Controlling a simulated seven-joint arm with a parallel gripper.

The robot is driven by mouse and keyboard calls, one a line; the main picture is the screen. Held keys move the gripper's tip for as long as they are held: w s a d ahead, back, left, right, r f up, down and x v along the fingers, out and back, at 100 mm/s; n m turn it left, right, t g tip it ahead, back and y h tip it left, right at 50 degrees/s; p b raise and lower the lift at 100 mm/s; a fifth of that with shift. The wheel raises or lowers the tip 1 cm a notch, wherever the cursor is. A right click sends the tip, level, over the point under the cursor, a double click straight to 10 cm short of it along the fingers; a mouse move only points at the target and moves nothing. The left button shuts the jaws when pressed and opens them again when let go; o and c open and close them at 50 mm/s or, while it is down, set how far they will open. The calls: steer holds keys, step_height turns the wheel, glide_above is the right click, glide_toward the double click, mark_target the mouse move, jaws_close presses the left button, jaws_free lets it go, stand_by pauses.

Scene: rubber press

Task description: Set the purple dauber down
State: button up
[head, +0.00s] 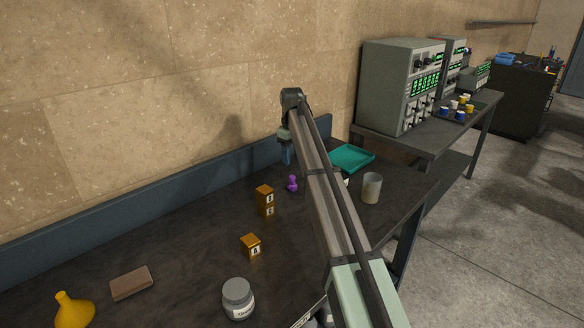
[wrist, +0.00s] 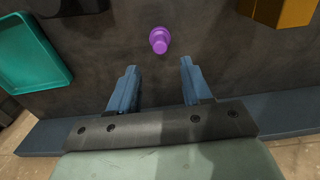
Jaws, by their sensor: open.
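The purple dauber (head: 292,184) stands upright on the dark table, just right of the orange blocks in the head view. It also shows in the wrist view (wrist: 159,40), seen from above, beyond the fingertips and apart from them. My gripper (wrist: 157,75) is open and empty, with its two blue fingers spread on either side below the dauber in the picture. In the head view the gripper (head: 287,152) hangs near the blue back ledge, behind the dauber, and my arm hides part of the table.
Two orange blocks (head: 265,200) are stacked left of the dauber; another orange block (head: 250,246) lies nearer. A teal tray (head: 352,158) and a cup (head: 371,188) stand to the right. A jar (head: 238,298), brown slab (head: 131,283) and yellow funnel (head: 73,311) are in front.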

steer(key=shift+r, duration=1.45)
